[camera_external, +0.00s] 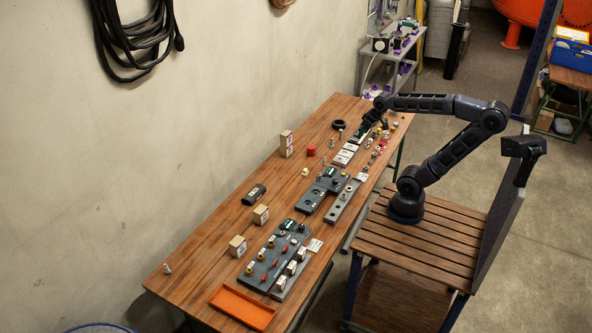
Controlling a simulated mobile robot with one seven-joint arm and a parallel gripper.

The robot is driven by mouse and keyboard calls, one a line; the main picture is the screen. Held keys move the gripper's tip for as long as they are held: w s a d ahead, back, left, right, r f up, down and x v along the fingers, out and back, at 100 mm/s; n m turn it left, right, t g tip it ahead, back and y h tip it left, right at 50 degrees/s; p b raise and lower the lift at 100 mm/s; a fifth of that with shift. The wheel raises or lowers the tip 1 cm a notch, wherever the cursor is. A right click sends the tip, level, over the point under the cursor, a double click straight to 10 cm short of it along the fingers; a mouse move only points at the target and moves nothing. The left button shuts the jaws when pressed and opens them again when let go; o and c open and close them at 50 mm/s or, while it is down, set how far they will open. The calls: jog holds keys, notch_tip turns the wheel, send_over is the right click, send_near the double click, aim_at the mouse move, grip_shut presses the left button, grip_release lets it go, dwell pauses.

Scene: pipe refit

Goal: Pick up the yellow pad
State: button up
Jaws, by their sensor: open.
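I cannot make out the yellow pad with certainty at this size. A small pale yellow thing (305,171) lies on the wooden table near its middle, left of the dark grey fixture plate. Several small yellow parts (272,240) also sit on the grey board (255,278) at the near end. My gripper (378,124) is low over the far end of the table, beside a dark green-black block and some white tiles, well away from both. It is open; its fingertips are small and partly hidden, and I see nothing held.
An orange tray (242,307) lies at the table's near end. Wooden blocks (237,246) stand along the left side, and a tall block (286,144) stands near the wall. Small fittings crowd the table's far right. The table's left strip (205,255) is mostly clear.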

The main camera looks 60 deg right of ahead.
jog(key=w+d+f+m+h, duration=0.15)
jog(key=w+d+m, duration=0.35)
jog(key=w+d, duration=0.95)
jog(key=w+d+f+m+g, duration=0.15)
jog(key=d+f, duration=0.25)
jog(key=d, duration=0.5)
jog(key=w+d+f+m, duration=0.3)
jog(key=d, duration=0.6)
jog(key=m+g+h, duration=0.3)
jog(key=m, duration=0.4)
send_near(379, 129)
jog(key=x, duration=0.5)
jog(key=shift+d+f, duration=0.15)
jog(key=shift+f, duration=0.15)
jog(key=shift+d+x, duration=0.2)
jog(key=shift+x, duration=2.4)
jog(key=shift+r, duration=0.1)
